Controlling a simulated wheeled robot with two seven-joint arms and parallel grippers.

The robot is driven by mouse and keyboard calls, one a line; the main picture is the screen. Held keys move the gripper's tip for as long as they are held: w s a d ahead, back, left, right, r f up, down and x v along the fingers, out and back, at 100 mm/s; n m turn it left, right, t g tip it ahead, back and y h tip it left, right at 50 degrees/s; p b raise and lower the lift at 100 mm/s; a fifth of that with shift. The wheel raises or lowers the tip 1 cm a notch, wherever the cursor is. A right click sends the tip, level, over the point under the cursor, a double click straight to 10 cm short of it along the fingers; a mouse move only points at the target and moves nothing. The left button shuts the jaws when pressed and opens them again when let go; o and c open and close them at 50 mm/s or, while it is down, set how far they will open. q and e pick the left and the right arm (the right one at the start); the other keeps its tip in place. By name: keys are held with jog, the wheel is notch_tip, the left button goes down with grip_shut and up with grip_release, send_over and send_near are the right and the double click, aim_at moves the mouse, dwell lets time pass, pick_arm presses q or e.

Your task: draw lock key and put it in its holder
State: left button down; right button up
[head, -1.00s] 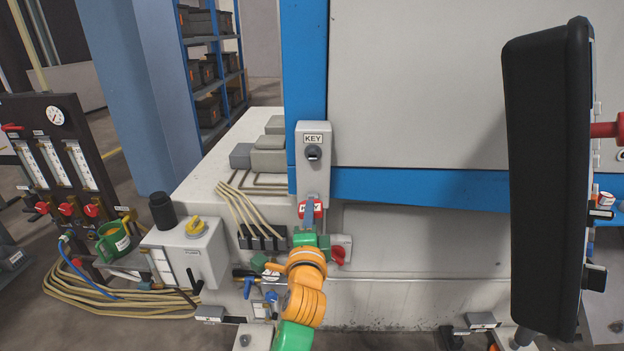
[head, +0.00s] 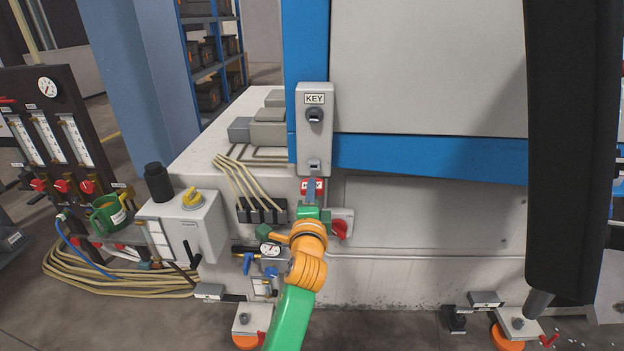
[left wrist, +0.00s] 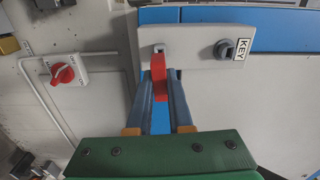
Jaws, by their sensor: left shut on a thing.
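In the head view this slot fitting (head: 314,166) shows in the box's lower part. A dark round knob (head: 314,115) sits higher, under the KEY label. My right gripper is out of view.
A large black panel (head: 575,150) fills the right side close by. A red rotary switch (head: 340,229) sits right of my wrist. Hoses and black connectors (head: 262,211), a grey box with a yellow knob (head: 191,198) and a gauge board (head: 50,130) stand left.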

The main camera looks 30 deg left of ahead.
pick_arm(q)
jog(key=shift+w+a+m, duration=0.2)
jog(key=shift+w+a, duration=0.2)
jog(key=shift+w, duration=0.25)
jog(key=shift+w+a+m, duration=0.2)
jog(key=shift+w+a, duration=0.2)
jog(key=shift+w, duration=0.2)
jog(key=shift+p, duration=0.3)
dwell(0.5)
